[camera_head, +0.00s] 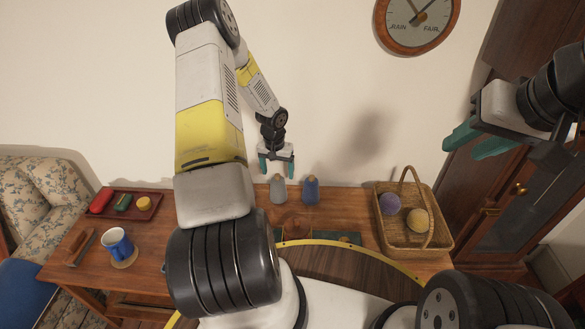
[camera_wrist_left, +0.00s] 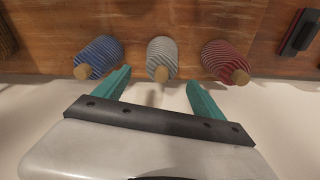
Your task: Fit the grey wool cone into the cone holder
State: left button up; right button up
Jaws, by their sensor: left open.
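The grey wool cone (camera_head: 277,191) stands upright on the wooden table, just below my left gripper (camera_head: 276,168). In the left wrist view the grey cone (camera_wrist_left: 162,55) has a wooden tip and lies between the two teal fingers in the picture. My left gripper is open and empty; its fingertips are near the cone's top. My right gripper (camera_head: 477,142) is open and empty, raised at the right, away from the table.
A blue cone (camera_head: 311,191) stands right of the grey one; a red cone (camera_wrist_left: 226,60) shows in the wrist view. A wicker basket (camera_head: 436,240) holds yarn balls at right. A blue mug (camera_head: 117,242) and red tray (camera_head: 150,192) are at left.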

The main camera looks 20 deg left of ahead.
aim_at(278, 181)
pick_arm(q)
notch_tip(278, 181, down, 6)
jog(key=shift+w+r, duration=0.1)
jog(key=shift+r, duration=0.1)
jog(key=c, duration=1.7)
